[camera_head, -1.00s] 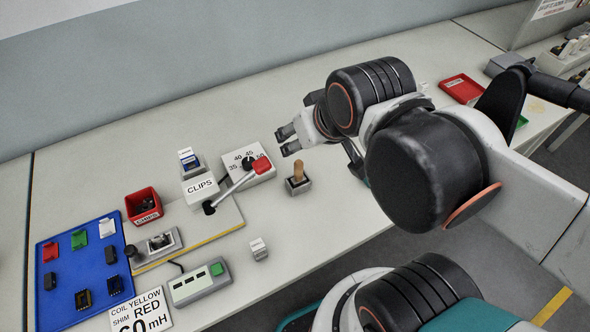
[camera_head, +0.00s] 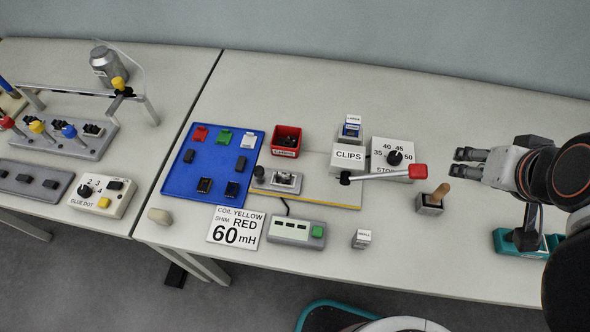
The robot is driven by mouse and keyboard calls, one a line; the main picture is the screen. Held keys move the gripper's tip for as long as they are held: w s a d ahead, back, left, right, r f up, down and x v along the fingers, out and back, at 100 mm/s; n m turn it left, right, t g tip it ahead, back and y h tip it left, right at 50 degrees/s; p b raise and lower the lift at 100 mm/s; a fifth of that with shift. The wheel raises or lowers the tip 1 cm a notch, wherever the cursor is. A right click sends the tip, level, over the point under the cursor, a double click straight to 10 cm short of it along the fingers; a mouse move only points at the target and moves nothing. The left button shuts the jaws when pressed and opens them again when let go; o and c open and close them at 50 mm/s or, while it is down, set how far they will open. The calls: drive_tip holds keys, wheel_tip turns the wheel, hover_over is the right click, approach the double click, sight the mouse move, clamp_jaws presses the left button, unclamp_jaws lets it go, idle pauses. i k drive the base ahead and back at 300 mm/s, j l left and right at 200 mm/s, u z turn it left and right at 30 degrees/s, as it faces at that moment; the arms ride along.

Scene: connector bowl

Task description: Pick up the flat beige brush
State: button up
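A flat beige oblong piece (camera_head: 160,216) lies near the table's front edge, left of the white coil sign. A tan rounded handle (camera_head: 440,191) leans up out of a small grey block (camera_head: 429,206) on the right part of the table. No bristles show on either, so I cannot tell for sure which is the brush. My gripper (camera_head: 461,162) is at the right, pointing left, above and behind the tan handle. Its two fingers are apart with nothing between them. It is far from the beige oblong piece.
A blue tray (camera_head: 172,184) with small connectors, a red bin (camera_head: 286,141), a CLIPS box (camera_head: 347,158) and a red-ended lever (camera_head: 418,171) fill the middle. A coil sign (camera_head: 236,228) and a green-button box (camera_head: 297,232) stand in front. A second table with fixtures is at left.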

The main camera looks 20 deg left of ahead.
sight(433, 200)
drive_tip(key=j+u, duration=0.1)
drive_tip(key=u, duration=0.35)
drive_tip(key=j+u, duration=0.1)
drive_tip(key=u, duration=0.3)
drive_tip(key=j+u, duration=0.1)
drive_tip(key=u, duration=0.35)
drive_tip(key=l+z, duration=0.2)
drive_tip(key=z, duration=1.3)
drive_tip(key=k+l, duration=0.15)
drive_tip(key=l, duration=0.15)
drive_tip(key=k+l, duration=0.1)
drive_tip(key=l, duration=0.2)
